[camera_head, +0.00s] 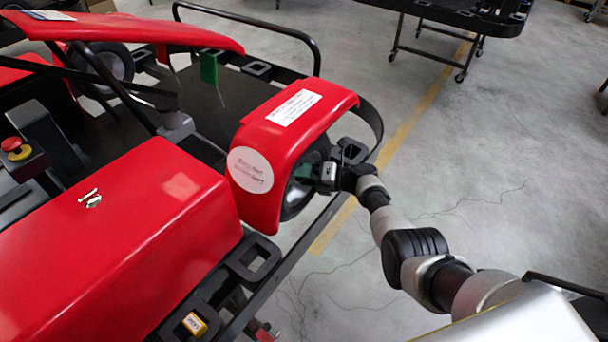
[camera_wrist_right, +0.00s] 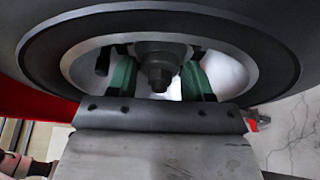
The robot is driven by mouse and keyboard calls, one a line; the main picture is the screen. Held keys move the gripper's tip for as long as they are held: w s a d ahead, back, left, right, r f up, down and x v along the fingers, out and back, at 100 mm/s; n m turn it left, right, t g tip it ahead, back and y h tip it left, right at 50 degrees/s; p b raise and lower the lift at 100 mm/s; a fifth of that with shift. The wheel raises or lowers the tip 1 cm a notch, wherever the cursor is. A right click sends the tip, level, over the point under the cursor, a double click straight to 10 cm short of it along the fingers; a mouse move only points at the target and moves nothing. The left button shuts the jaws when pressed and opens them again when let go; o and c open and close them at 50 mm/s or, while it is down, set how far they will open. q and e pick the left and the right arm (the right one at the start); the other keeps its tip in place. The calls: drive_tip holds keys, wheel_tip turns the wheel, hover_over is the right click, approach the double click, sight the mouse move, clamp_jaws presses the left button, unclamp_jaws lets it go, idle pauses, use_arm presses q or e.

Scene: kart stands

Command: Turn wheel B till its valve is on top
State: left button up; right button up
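A wheel with a dark tyre (camera_head: 291,200) sits under a red fender (camera_head: 285,140) of the kart. No letter B is readable on it. In the right wrist view its black tyre (camera_wrist_right: 50,60) and pale rim surround a dark hub nut (camera_wrist_right: 160,77). My right gripper (camera_head: 318,174) reaches the wheel's outer face from the right. Its green fingers (camera_wrist_right: 158,80) are spread inside the rim, one each side of the hub nut. A dark peg (camera_wrist_right: 102,61) stands left of the fingers; I cannot tell whether it is the valve. The wheel's top and bottom are hidden. My left gripper is not seen.
The red kart body (camera_head: 130,230) fills the left, with a black side rail (camera_head: 290,262) below the wheel. A black bumper bar (camera_head: 372,115) curves close behind my right gripper. A dark wheeled table (camera_head: 460,15) stands far back. The grey floor at right is clear.

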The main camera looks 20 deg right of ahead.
drive_tip(key=p+v, duration=0.1)
drive_tip(key=v, duration=0.9)
drive_tip(key=shift+s+d, duration=0.2)
drive_tip(key=shift+d, duration=0.15)
